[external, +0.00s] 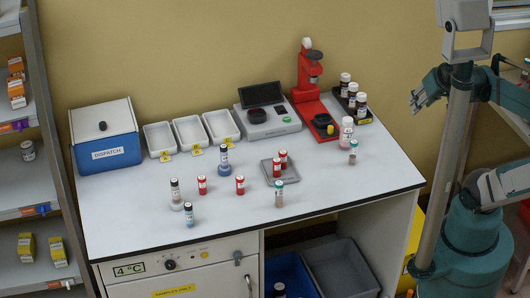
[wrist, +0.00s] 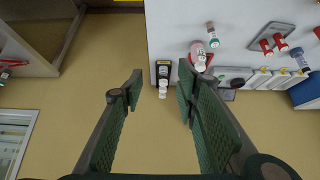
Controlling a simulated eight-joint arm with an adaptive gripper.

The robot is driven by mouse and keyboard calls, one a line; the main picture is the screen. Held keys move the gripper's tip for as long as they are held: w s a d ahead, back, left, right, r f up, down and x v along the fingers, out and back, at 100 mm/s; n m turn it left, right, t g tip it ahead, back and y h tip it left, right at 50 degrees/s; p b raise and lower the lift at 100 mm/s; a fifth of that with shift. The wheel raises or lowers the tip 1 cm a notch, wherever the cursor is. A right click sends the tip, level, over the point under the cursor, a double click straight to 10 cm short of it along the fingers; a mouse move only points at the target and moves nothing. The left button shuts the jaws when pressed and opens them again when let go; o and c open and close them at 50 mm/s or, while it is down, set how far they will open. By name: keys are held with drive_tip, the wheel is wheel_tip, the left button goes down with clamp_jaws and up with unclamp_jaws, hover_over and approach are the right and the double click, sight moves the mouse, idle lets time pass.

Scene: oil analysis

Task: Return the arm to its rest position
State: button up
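My gripper (external: 416,100) is in the air at the right in the external view, right of the bench and beyond its right edge. Part of my arm (external: 465,85) is hidden behind a grey pole. In the wrist view my gripper (wrist: 158,88) has its two green-padded fingers wide apart, with nothing held between them. Dark bottles with white caps in a black rack (wrist: 163,75) show in the gap, well away from the fingers.
The white bench (external: 130,205) carries several vials, a blue dispatch box (external: 105,140), white trays (external: 190,132), a balance (external: 268,122) and a red device (external: 307,85). The grey pole (external: 450,160) stands at right. Shelves (external: 35,150) are at left.

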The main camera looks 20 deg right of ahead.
drive_tip(key=shift+f+b, duration=1.25)
drive_tip(key=shift+f, duration=0.5)
